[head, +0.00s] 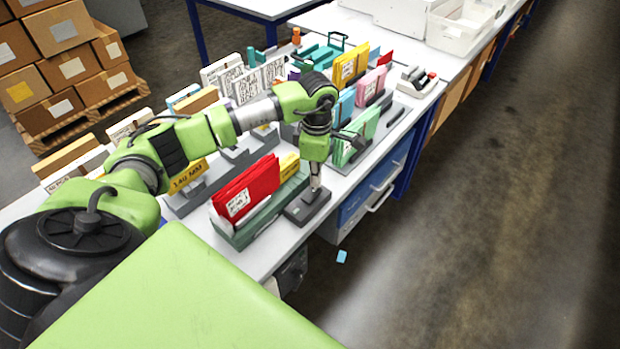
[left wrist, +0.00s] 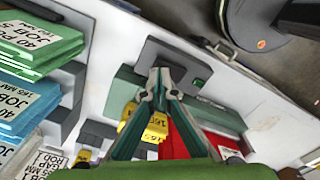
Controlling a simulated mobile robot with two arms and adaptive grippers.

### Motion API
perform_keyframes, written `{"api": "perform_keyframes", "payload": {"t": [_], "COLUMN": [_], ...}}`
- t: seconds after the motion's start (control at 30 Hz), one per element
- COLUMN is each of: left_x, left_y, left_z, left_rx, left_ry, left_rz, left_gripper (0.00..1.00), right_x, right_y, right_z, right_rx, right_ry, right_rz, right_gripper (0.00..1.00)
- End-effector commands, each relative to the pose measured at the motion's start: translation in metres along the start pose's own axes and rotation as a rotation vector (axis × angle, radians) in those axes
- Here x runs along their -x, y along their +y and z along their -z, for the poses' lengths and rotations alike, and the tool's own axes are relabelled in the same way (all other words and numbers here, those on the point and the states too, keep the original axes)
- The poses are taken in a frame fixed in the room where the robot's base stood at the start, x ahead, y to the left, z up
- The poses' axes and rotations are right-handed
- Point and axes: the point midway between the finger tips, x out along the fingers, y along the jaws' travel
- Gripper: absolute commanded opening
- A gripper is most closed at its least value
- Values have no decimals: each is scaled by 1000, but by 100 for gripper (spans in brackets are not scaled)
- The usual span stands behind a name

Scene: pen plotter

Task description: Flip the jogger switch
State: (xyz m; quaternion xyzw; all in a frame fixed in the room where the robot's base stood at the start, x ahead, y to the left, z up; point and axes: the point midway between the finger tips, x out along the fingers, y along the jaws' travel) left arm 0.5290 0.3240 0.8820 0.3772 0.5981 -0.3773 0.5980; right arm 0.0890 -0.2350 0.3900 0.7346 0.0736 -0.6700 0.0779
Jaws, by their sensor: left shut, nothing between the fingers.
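A low dark grey box (head: 307,208), which looks like the jogger, sits at the front edge of the white table. It also shows in the left wrist view (left wrist: 158,56), with a small green patch (left wrist: 198,83) on it that may be the switch. My left gripper (head: 315,187) points down over this box, shut and empty. In the left wrist view the shut fingertips (left wrist: 161,74) overlap the box near the green patch. I cannot tell whether they touch it. My right gripper is not in view.
Red folders (head: 248,190) stand in a grey-green holder left of the box. Green folders (head: 355,137) stand behind it to the right. A blue drawer unit (head: 367,190) is below the table; open floor lies right.

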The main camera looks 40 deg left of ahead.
Motion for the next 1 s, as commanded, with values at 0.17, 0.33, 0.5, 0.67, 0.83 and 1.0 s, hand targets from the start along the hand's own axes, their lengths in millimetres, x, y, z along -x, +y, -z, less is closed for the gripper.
{"api": "perform_keyframes", "payload": {"t": [0.17,0.33,0.5,0.67,0.83,1.0], "left_x": [-4,-6,-9,-11,-14,-16], "left_y": [0,0,0,0,0,0], "left_z": [0,0,0,0,0,0], "left_rx": [0,0,0,0,0,0], "left_ry": [0,0,0,0,0,0], "left_rz": [0,0,0,0,0,0], "left_gripper": [0,0,0,0,0,0], "right_x": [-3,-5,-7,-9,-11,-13], "right_y": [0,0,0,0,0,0], "right_z": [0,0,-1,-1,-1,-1], "right_rx": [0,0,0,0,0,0], "right_ry": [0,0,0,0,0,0], "right_rz": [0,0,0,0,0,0], "right_gripper": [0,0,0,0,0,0]}}
